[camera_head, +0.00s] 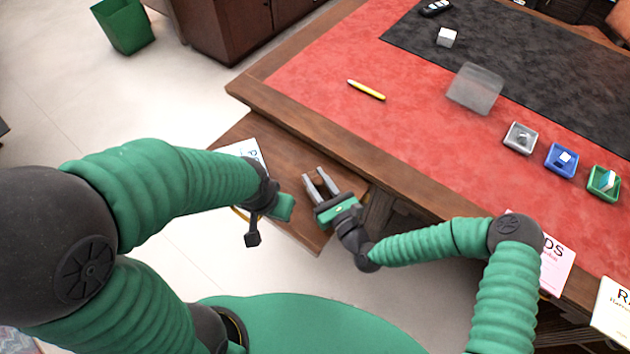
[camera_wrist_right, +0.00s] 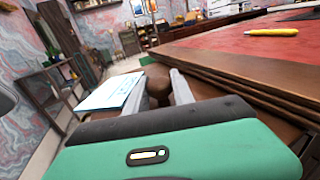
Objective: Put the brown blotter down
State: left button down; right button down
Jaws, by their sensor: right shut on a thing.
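My right gripper (camera_head: 321,182) is over the brown wooden leaf at the desk's near left side. In the right wrist view its two grey fingers (camera_wrist_right: 165,88) close on a rounded brown thing, which I take to be the brown blotter (camera_wrist_right: 157,76). In the head view the blotter barely stands out from the brown wood, so I cannot tell whether it touches the leaf. My left gripper (camera_head: 278,208) hangs left of the right one, near the leaf's front edge. Its fingertips are hidden.
The wooden leaf (camera_head: 230,137) has a white booklet (camera_head: 249,150) on it, left of the right gripper. The red desk top (camera_head: 330,65) holds a yellow pen (camera_head: 366,90), a translucent block (camera_head: 475,88) and small grey (camera_head: 520,138), blue (camera_head: 561,160) and green (camera_head: 604,183) trays.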

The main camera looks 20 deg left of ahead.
jog(key=shift+f, duration=0.55)
jog(key=shift+a, duration=0.4)
jog(key=c, duration=1.2)
grip_release()
jog(key=shift+a+f, duration=0.15)
jog(key=shift+a, duration=0.05)
jog(key=shift+c, duration=0.2)
jog(key=shift+o, duration=0.8)
jog(key=shift+d, duration=0.15)
jog(key=shift+s+d+r, duration=0.1)
jog(key=shift+d+r, duration=0.1)
jog(key=shift+d, duration=0.15)
jog(key=v, duration=1.2)
jog(key=shift+a, duration=0.2)
